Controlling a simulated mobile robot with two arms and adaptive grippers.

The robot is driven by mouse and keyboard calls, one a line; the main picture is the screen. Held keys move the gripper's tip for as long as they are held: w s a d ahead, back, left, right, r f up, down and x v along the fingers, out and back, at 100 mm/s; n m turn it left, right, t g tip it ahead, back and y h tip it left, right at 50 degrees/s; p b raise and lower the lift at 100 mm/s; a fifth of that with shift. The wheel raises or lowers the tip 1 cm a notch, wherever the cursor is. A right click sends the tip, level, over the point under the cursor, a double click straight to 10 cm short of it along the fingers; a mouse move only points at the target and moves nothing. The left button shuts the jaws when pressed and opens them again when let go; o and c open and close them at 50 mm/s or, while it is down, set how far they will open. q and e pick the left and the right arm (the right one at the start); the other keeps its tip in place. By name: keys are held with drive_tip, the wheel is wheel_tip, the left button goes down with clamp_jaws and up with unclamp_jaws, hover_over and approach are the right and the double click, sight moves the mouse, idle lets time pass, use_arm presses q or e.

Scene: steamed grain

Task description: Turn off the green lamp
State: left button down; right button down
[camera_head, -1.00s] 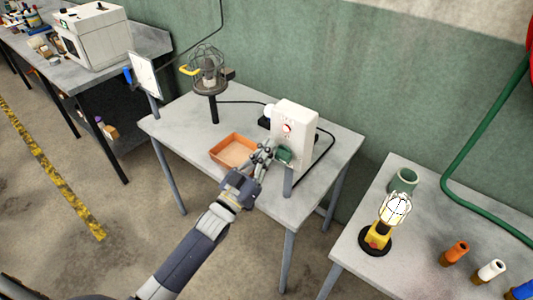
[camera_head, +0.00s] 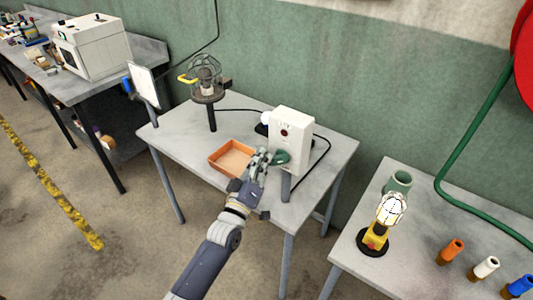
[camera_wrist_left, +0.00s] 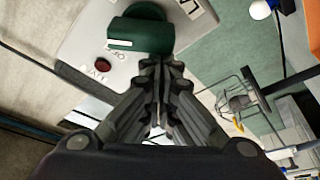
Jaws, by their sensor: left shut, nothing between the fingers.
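A white switch box (camera_head: 290,142) stands on the middle table, with a green knob (camera_head: 281,157) on its front and a dark red indicator above it. In the left wrist view the green knob (camera_wrist_left: 142,32) is beside an "OFF" label, and the red indicator (camera_wrist_left: 103,64) looks unlit. My left gripper (camera_head: 268,157) is shut and empty, its tips at the knob's edge; contact cannot be told. A caged lamp (camera_head: 207,78) with a yellow handle stands behind, with no clear glow. No lamp is plainly green. My right gripper is not in view.
An orange tray (camera_head: 216,162) lies left of my gripper. A lit yellow caged lamp (camera_head: 376,236), a green cup (camera_head: 399,182) and several coloured cylinders stand on the right table. A white panel (camera_head: 144,83) rises at the middle table's left corner.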

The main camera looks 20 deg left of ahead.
use_arm(q)
drive_tip(key=shift+f+n+y, duration=0.3)
drive_tip(key=shift+n+y, duration=0.1)
drive_tip(key=shift+n, duration=0.8)
drive_tip(key=shift+f+n, duration=0.3)
drive_tip(key=shift+f, duration=0.35)
drive_tip(key=shift+f+n+g, duration=0.25)
drive_tip(key=shift+n+g, duration=0.15)
drive_tip(key=shift+n, duration=0.4)
drive_tip(key=shift+s+d+f, duration=0.1)
drive_tip(key=shift+d+f, duration=0.05)
drive_tip(key=shift+f, duration=0.1)
drive_tip(key=shift+d+f, duration=0.15)
drive_tip(key=shift+f, duration=0.05)
